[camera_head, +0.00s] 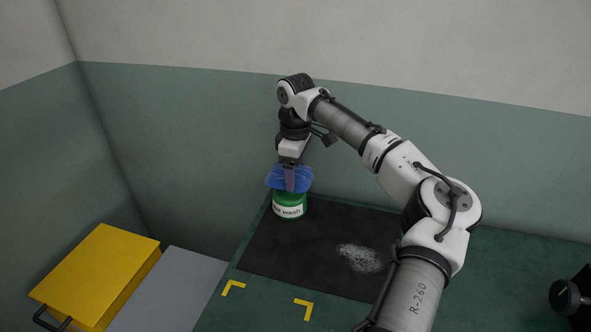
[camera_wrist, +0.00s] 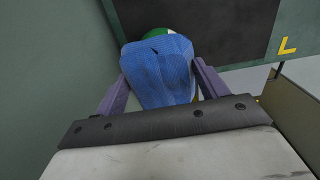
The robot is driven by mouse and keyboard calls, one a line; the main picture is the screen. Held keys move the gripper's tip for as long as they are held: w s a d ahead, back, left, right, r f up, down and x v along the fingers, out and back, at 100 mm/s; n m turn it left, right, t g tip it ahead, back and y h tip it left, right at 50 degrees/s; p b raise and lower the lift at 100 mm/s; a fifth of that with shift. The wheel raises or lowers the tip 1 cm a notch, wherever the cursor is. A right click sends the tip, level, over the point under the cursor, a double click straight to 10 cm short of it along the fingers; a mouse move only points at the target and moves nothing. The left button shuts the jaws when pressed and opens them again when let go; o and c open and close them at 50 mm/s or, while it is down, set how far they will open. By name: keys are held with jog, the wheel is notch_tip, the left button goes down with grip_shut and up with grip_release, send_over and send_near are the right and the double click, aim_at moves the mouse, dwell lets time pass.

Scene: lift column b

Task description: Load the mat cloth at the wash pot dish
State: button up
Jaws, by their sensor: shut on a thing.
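A blue cloth (camera_head: 275,178) is held in my gripper (camera_head: 291,185), whose fingers are shut on it. In the wrist view the cloth (camera_wrist: 158,70) is bunched between the two purple fingers of my gripper (camera_wrist: 160,78). Directly below the cloth is the green wash pot (camera_head: 290,201) with a white label partly reading "wash". The cloth covers the top of the pot, and I cannot tell whether it touches the inside. In the wrist view a green and white edge of the pot (camera_wrist: 156,33) shows behind the cloth. The pot stands at the far left corner of the black mat (camera_head: 290,250).
A pale powdery patch (camera_head: 360,258) lies on the mat. Yellow corner marks (camera_head: 234,287) are on the green table (camera_head: 255,310) in front. A yellow box (camera_head: 95,270) and a grey surface (camera_head: 165,290) are at the left. A black knobbed item (camera_head: 566,297) sits at the right edge.

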jog(key=shift+f, duration=0.7)
dwell(0.5)
jog(key=shift+r, duration=0.1)
dwell(0.4)
notch_tip(320, 180, up, 7)
jog(key=p, duration=0.7)
dwell(0.7)
